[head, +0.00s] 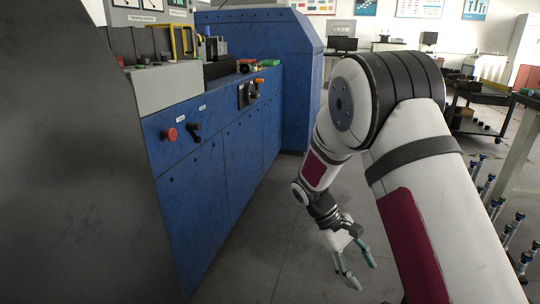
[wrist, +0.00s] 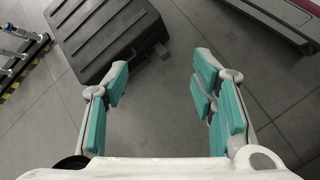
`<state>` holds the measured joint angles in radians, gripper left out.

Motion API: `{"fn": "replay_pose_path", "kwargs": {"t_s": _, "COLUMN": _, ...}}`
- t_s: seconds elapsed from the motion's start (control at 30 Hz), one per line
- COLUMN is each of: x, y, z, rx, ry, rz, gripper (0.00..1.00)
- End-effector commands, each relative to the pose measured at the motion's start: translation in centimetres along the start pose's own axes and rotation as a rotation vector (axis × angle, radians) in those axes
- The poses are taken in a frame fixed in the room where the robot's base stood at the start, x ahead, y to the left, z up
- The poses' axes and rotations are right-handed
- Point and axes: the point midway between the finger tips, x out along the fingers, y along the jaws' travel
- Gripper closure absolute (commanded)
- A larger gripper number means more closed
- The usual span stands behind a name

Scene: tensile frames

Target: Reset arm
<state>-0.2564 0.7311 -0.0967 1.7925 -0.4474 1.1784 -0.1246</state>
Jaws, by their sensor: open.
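My gripper (head: 357,268) hangs low over the grey floor at the end of my white arm, in the lower middle of the head view. Its two teal-padded fingers are spread apart with nothing between them. The wrist view also shows my gripper (wrist: 160,80) open and empty, with floor tiles between the fingers. My arm is bent at the elbow and reaches down and away in front of the blue machine, apart from it.
A blue machine (head: 225,140) with a red button (head: 170,134) lines the left side. Small blue-topped items (head: 507,232) stand at the right edge. A dark case (wrist: 112,38) lies on the floor in the wrist view. Floor (head: 265,245) between is clear.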

Motion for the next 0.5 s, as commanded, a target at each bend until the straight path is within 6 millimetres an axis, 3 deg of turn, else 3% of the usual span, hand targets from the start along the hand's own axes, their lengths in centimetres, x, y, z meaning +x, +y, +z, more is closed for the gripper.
{"fn": "replay_pose_path", "kwargs": {"t_s": 0.03, "x": -1.4, "y": 0.2, "z": 1.9, "rx": 0.032, "ry": 0.026, "rz": -0.018, "gripper": 0.48}}
{"fn": "replay_pose_path", "kwargs": {"t_s": 0.2, "x": -4.9, "y": 0.0, "z": 7.7, "rx": 0.123, "ry": 0.096, "rz": -0.085, "gripper": 0.48}}
{"fn": "replay_pose_path", "kwargs": {"t_s": 0.5, "x": -8.7, "y": -2.3, "z": 17.8, "rx": 0.272, "ry": 0.225, "rz": -0.195, "gripper": 0.48}}
